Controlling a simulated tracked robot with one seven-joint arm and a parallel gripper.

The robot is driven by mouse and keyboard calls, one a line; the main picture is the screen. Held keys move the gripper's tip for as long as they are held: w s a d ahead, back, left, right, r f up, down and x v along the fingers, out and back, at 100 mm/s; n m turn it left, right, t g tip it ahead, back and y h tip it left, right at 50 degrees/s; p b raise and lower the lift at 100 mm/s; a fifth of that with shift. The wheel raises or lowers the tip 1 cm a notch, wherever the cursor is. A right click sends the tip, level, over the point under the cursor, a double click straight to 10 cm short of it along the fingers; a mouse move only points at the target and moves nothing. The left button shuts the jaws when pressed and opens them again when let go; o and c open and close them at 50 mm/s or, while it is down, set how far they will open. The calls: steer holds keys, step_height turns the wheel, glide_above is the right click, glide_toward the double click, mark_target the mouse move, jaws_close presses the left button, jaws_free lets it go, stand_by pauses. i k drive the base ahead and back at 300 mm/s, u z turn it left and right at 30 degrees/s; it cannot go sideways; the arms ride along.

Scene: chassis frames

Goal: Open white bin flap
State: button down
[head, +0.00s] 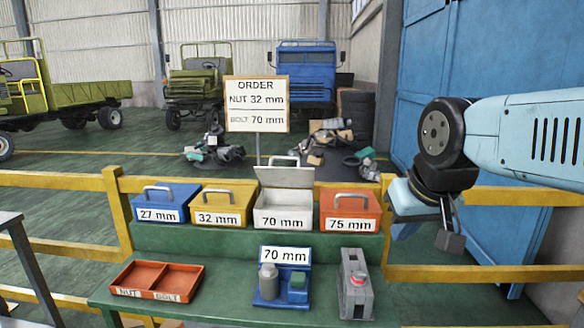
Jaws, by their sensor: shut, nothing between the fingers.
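The white bin (284,217) is labelled 70 mm and stands on the raised green shelf between the yellow and red bins. Its flap (285,177) is raised and tilted back, with the handle at its top edge, so the bin stands open. The bin's contents are not clear to see. My gripper (450,241) hangs at the right, past the red bin and apart from all the bins. It is shut and empty.
The blue 27 mm (163,202), yellow 32 mm (221,205) and red 75 mm (350,208) bins have lowered flaps. On the lower bench are a red divided tray (157,281), a blue 70 mm stand (285,255) and a grey device (356,288). An order sign (257,104) stands behind.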

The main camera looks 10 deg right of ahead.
mark_target(270, 176)
steer(key=k, duration=1)
steer(key=z, duration=0.65)
steer(key=i, duration=1.45)
steer(key=u, duration=0.55)
